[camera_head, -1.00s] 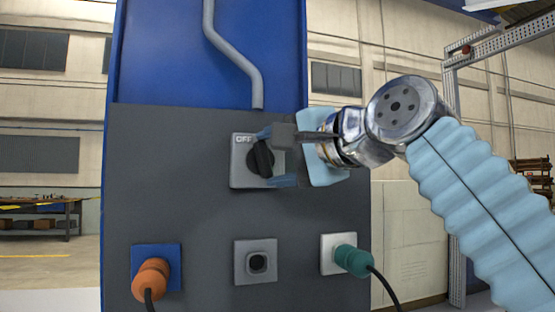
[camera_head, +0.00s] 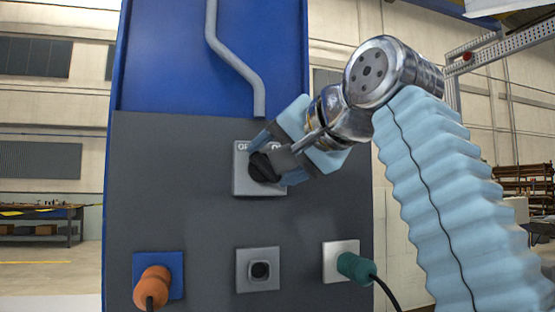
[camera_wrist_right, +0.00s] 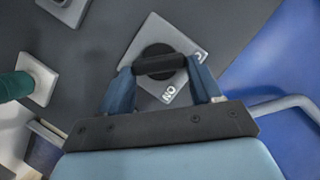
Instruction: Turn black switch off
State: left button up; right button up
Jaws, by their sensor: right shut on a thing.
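The black switch (camera_head: 262,168) is a rotary knob on a light grey square plate (camera_head: 243,187), fixed to the dark grey panel of a blue cabinet. My right gripper (camera_head: 271,161) is shut on the knob, with its blue fingers on either side. In the right wrist view the knob (camera_wrist_right: 159,66) lies between the two fingertips (camera_wrist_right: 160,75), and the lettering "ON" shows on the plate beside it. In the head view the gripper is tilted and covers part of the plate and its labels. My left gripper is not in view.
Below the switch are an orange plug (camera_head: 153,286) in a blue socket, an empty grey socket (camera_head: 259,270) and a green plug (camera_head: 354,267) with a black cable. A grey pipe (camera_head: 233,62) runs down above the switch.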

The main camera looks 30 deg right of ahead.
jog(key=shift+f, duration=0.15)
dwell(0.3)
jog(key=o, duration=1.1)
jog(key=shift+c, duration=0.2)
jog(key=s+a+f+v, duration=0.1)
jog(key=f+v, duration=0.2)
jog(key=v, duration=1.3)
jog(key=shift+s+d, duration=0.2)
jog(key=shift+d, duration=0.25)
